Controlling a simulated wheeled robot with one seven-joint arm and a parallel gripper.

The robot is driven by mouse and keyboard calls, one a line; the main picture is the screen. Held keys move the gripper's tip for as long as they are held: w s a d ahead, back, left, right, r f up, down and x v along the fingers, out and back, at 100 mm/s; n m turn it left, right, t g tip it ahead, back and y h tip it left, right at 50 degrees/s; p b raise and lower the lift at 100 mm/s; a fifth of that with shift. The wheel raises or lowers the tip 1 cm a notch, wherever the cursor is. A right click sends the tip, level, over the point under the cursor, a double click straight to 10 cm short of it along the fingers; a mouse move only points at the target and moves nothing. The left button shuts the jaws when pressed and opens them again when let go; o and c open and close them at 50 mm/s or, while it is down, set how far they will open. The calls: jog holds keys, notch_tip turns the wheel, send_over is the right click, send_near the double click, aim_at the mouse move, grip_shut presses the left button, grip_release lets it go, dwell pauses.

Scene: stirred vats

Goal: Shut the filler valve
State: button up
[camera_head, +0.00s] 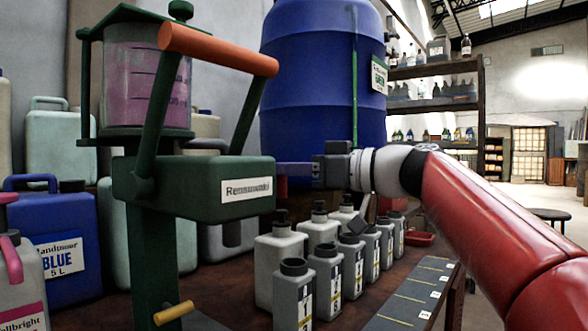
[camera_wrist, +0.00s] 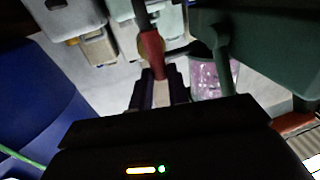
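A green filling machine (camera_head: 205,185) with a clear vessel (camera_head: 146,75) of pink liquid stands at the left in the head view. Its orange crossbar (camera_head: 218,50) is at the top, and a small yellow lever (camera_head: 173,313) is low on its post. My gripper (camera_head: 295,172) is just right of the machine's green box, its fingers partly hidden behind it. In the wrist view a red grip on a dark rod (camera_wrist: 152,48) lies at my gripper (camera_wrist: 161,88), its end near or between the two parted fingers. I cannot tell contact, or which lever is the filler valve.
A large blue drum (camera_head: 318,90) stands close behind my gripper. Several grey bottles (camera_head: 326,278) stand on the bench below it. A blue jug (camera_head: 62,245) and other containers crowd the left. A marked strip (camera_head: 405,300) lies at the bench's right.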

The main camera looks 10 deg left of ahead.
grip_shut()
jog(key=f+m+t+b, duration=0.1)
jog(key=m+b, duration=0.1)
jog(key=m, duration=0.4)
jog(key=w+f+m+t+b, duration=0.1)
jog(key=m+t+b, duration=0.1)
jog(key=m, duration=0.5)
jog(key=d+m+t+b, duration=0.1)
jog(key=m+b, duration=0.1)
jog(key=m, duration=0.5)
jog(key=shift+w+f+b, duration=0.3)
jog(key=shift+f, duration=0.1)
jog(key=shift+t, duration=0.3)
